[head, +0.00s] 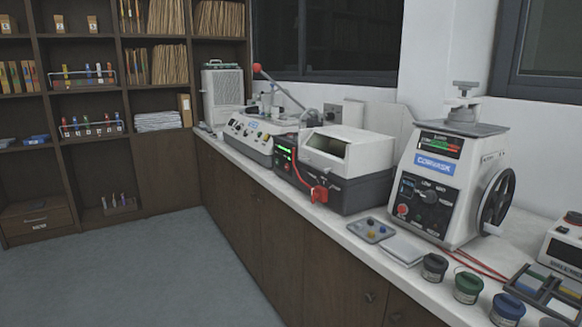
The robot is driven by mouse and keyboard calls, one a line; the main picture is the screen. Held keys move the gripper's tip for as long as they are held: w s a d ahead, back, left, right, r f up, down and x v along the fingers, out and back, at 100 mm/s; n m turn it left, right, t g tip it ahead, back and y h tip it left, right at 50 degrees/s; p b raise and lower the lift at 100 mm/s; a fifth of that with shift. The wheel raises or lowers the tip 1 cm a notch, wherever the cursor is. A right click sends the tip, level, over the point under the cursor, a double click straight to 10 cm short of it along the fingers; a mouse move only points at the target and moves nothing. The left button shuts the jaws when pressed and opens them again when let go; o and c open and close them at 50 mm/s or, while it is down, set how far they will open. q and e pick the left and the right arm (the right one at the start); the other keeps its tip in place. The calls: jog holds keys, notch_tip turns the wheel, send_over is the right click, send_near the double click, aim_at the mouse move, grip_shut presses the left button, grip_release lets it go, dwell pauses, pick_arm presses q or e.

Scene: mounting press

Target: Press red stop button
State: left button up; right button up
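A white mounting press (470,165) stands on the counter at the right. It has a blue label, a dark gauge panel on top and a black handwheel on its right side. A small round red button (402,210) sits at the lower left of its dark control panel (424,205), below and left of a black knob. Nothing covers the button, and I cannot tell whether it is pressed in. Neither of my grippers is in the head view.
The white counter (350,237) runs along the wall. A boxy machine with a red part (319,193) stands left of the press. A grey pad (371,230), a white pad and several small jars (435,267) lie in front. Open floor (130,270) is at left.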

grip_shut()
jog(key=shift+w, duration=0.25)
jog(key=shift+w, duration=0.1)
jog(key=shift+s, duration=0.45)
dwell(0.3)
jog(key=shift+w, duration=0.25)
